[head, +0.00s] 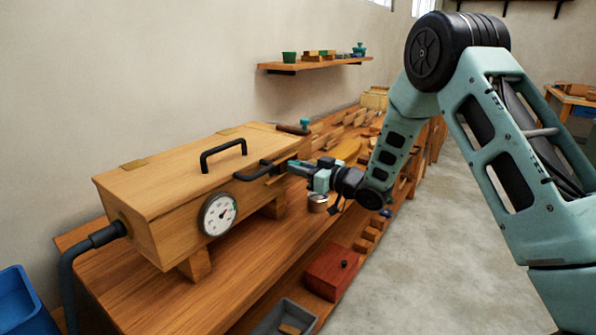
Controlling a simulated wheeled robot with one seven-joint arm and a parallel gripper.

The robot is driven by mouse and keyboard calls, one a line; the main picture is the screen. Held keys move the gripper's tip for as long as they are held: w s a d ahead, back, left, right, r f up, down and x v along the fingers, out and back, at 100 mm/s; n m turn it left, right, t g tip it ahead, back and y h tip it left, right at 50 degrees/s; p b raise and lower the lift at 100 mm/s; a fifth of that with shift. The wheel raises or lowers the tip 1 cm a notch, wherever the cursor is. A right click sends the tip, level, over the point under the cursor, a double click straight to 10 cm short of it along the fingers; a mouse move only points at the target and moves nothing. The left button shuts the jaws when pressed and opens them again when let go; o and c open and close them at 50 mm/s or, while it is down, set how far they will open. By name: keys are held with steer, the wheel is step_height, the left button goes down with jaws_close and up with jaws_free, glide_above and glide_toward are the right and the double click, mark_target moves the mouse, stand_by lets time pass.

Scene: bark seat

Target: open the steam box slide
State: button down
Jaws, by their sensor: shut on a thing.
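The steam box (165,180) is a long wooden box on the bench, with a black handle on its lid and a round dial gauge (218,214) on its near side. A second black handle, the slide's handle (255,172), sticks out near the box's right end. My gripper (292,166) reaches in from the right and is shut on this handle's right part. The fingertips hide where they meet the handle. The slide itself is mostly hidden, so I cannot tell how far it stands open.
A dark hose (85,243) enters the box's left end. Wooden pieces and tools crowd the bench behind. A red box (331,271) sits lower down. The floor (445,240) at right is clear.

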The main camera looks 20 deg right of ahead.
steer(key=c, duration=1.3)
jaws_free()
steer(key=shift+w+d, duration=0.1)
steer(key=shift+d, duration=0.1)
steer(key=b+v, duration=0.3)
steer(key=v, duration=1.4)
steer(key=shift+s+d, duration=0.1)
steer(key=shift+s, duration=0.1)
